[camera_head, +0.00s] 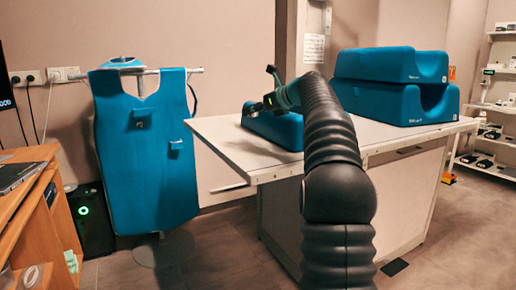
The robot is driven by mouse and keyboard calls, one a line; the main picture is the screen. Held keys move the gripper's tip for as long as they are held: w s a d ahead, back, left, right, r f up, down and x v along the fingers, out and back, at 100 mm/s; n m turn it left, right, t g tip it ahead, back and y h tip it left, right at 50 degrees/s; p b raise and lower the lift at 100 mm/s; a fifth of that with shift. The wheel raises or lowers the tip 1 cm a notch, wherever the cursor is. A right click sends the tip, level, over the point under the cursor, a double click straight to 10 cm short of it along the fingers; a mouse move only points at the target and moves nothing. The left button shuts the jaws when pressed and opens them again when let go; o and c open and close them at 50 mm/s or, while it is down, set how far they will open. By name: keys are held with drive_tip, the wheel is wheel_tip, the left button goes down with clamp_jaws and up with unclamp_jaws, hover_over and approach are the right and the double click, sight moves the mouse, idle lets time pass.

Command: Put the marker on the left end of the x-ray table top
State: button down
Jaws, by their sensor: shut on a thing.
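The x-ray table top (232,146) is a pale slab on a boxy base, with its left end nearest the blue apron. My gripper (264,103) is over the left half of the table top, just above a low blue cushion that lies there. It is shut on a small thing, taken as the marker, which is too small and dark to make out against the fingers. My dark ribbed arm crosses the view and hides part of the table's front side and the right part of the low cushion.
The low blue cushion (283,131) lies under my gripper. Large blue blocks (390,65) are stacked on the table's right part. A blue apron (145,175) hangs on a stand to the left. The table's front left corner is bare. A wooden desk (30,205) stands far left.

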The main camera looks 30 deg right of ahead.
drive_tip(key=b, duration=0.4)
hover_over(258, 153)
wheel_tip(258, 153, down, 5)
drive_tip(key=shift+w+r, duration=0.1)
drive_tip(key=shift+w, duration=0.05)
drive_tip(key=shift+f+b, duration=0.4)
drive_tip(key=shift+f, duration=1.65)
drive_tip(key=shift+f, duration=0.1)
drive_tip(key=c, duration=0.8)
unclamp_jaws()
drive_tip(key=shift+o, duration=0.2)
drive_tip(key=p+v, duration=0.1)
drive_tip(key=v, duration=1.1)
drive_tip(key=shift+a, duration=0.1)
